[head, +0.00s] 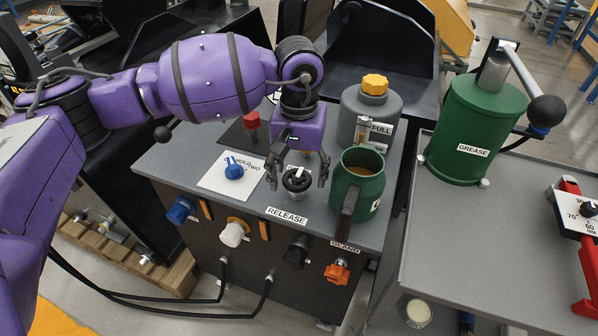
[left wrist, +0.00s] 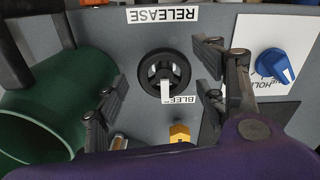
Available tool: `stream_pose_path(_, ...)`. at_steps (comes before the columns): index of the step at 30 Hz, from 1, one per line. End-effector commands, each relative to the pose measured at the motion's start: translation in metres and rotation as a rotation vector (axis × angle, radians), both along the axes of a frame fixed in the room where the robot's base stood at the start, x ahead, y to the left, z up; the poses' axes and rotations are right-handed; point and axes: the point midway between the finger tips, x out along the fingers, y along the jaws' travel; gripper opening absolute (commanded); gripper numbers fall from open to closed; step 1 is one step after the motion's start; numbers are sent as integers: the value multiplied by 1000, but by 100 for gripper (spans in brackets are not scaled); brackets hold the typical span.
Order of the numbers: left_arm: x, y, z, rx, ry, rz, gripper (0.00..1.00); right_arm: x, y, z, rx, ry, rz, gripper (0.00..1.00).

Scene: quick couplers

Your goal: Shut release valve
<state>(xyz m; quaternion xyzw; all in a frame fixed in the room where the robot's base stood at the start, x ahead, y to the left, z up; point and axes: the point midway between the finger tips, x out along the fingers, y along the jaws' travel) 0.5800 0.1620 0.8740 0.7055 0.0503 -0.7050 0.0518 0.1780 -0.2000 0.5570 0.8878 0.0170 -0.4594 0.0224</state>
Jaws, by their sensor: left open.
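The release valve is a small black handwheel (head: 296,182) with a white mark, on the grey top of the console, behind the RELEASE label (head: 287,217). In the left wrist view the handwheel (left wrist: 152,75) is in the middle, with the RELEASE label (left wrist: 163,14) above it and a partly hidden BLEED label (left wrist: 180,99) below. My left gripper (head: 298,176) points down over the handwheel, fingers spread on either side. In the left wrist view the gripper (left wrist: 163,76) is open and empty, its fingers apart from the wheel. My right gripper is not in view.
A green jug (head: 358,190) stands close to the right of the handwheel. A blue knob (head: 233,168) on a white plate is to its left. A grey bottle (head: 370,110) with a yellow cap is behind. A green grease pot (head: 474,130) stands on the right table.

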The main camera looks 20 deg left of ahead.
Motion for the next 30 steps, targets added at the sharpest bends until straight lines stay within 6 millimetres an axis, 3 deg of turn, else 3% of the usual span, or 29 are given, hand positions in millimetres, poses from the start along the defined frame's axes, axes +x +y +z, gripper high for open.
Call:
stream_pose_path(5, 0, 1, 4, 1, -1, 2, 64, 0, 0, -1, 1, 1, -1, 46)
stream_pose_path(8, 1, 1, 17, 2, -4, 2, 64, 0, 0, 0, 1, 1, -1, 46)
stream_pose_path(21, 1, 0, 103, 0, -3, 0, 64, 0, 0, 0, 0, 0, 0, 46)
stream_pose_path(30, 0, 0, 121, 0, 0, 0, 64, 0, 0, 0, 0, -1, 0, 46)
